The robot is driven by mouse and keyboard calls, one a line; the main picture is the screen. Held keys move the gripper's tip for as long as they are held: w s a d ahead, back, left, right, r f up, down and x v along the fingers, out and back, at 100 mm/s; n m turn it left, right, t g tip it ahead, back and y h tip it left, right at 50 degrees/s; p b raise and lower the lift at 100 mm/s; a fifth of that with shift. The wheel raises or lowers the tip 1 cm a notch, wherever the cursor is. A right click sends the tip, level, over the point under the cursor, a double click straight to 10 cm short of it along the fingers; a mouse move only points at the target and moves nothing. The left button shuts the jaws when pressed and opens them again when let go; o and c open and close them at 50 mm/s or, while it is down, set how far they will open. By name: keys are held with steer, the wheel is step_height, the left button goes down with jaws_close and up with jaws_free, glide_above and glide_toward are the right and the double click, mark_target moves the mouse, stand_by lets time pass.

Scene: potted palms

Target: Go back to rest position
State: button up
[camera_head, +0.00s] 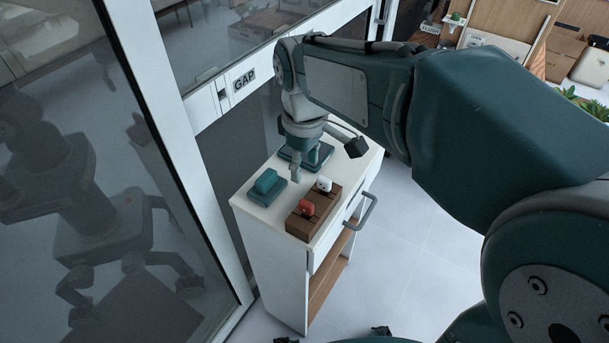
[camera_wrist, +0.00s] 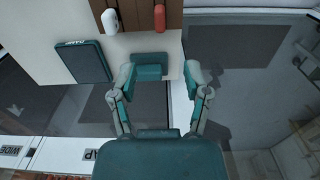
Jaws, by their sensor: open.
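My gripper (camera_head: 326,162) is open above the white cabinet top (camera_head: 254,207), fingers spread and nothing held between them. In the wrist view my gripper (camera_wrist: 158,73) has a teal block (camera_wrist: 150,58) showing between its fingertips. The teal block (camera_head: 266,181) rests on a small teal base at the cabinet's left side in the head view. A flat dark teal plate (camera_head: 322,155) lies behind it, partly hidden by my gripper; it also shows in the wrist view (camera_wrist: 86,61), left of the fingers.
A brown wooden holder (camera_head: 300,227) bears a red piece (camera_head: 306,208) and a white piece (camera_head: 324,184). The cabinet has a grey handle (camera_head: 367,210). A glass wall with a white frame (camera_head: 167,125) and a "GAP" label (camera_head: 244,80) stands close behind. Floor at right is clear.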

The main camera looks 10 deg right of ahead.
stand_by(0.6)
steer(key=s+d+m+t, duration=0.5)
steer(key=s+d+m, duration=0.5)
steer(key=s+d, duration=0.1)
steer(key=shift+s+r+t, duration=0.3)
steer(key=shift+s+r, duration=0.05)
steer(key=shift+s, duration=0.5)
steer(key=shift+f, duration=0.1)
steer(key=shift+c, duration=0.5)
